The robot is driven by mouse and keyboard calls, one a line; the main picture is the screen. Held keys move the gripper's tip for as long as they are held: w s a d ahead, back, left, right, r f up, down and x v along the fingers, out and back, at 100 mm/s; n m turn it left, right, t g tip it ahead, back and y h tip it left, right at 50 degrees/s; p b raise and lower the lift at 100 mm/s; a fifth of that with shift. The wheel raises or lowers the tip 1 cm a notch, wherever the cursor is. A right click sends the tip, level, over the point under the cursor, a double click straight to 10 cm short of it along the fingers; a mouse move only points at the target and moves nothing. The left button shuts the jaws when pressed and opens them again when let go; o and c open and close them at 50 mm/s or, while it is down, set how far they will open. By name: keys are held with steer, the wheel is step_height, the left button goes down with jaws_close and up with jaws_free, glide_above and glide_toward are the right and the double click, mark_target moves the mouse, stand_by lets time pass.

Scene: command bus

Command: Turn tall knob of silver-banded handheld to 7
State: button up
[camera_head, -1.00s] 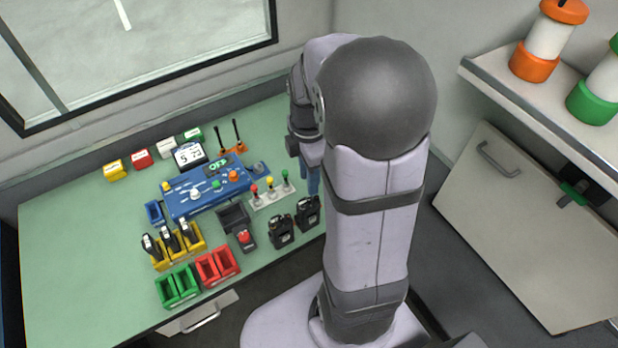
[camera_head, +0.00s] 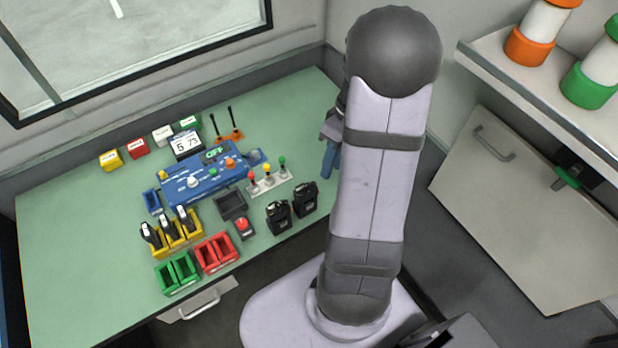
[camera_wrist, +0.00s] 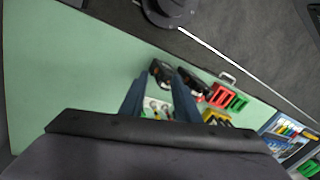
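Two dark handhelds stand side by side at the front right of the green table, a left one (camera_head: 278,217) and a right one (camera_head: 304,199). In the wrist view both show near the fingertips, one (camera_wrist: 160,72) partly between them and one (camera_wrist: 191,83) to the right. Several more dark handhelds (camera_head: 166,229) stand in yellow holders. Silver bands and knob markings are too small to make out. My gripper (camera_wrist: 161,80) has its two blue fingers apart with nothing held. In the head view its blue fingers (camera_head: 330,160) show beside my arm, right of the handhelds and apart from them.
A blue console (camera_head: 190,188), a small lever panel (camera_head: 269,182) and a red button box (camera_head: 243,227) stand left of the two handhelds. Red bins (camera_head: 217,254) and green bins (camera_head: 178,273) line the front. The table's left side (camera_head: 65,235) is clear.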

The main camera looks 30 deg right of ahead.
mark_target(307, 185)
steer(key=shift+w+a+f+m+y+p, duration=0.3)
steer(key=shift+a+f+m, duration=0.6)
steer(key=shift+m, duration=2.7)
steer(key=shift+w+a+f+m+y+p, duration=0.3)
steer(key=shift+a+f+m, duration=0.55)
steer(key=shift+m, duration=2.75)
steer(key=shift+w+a+f+m+y+p, duration=0.15)
steer(key=shift+a+f+m+y+p, duration=0.7)
steer(key=shift+m, duration=2.75)
steer(key=shift+a+r+h+b, duration=0.35)
steer(key=shift+h+b, duration=0.15)
steer(key=shift+h, duration=0.05)
steer(key=shift+c, duration=0.2)
jaws_close()
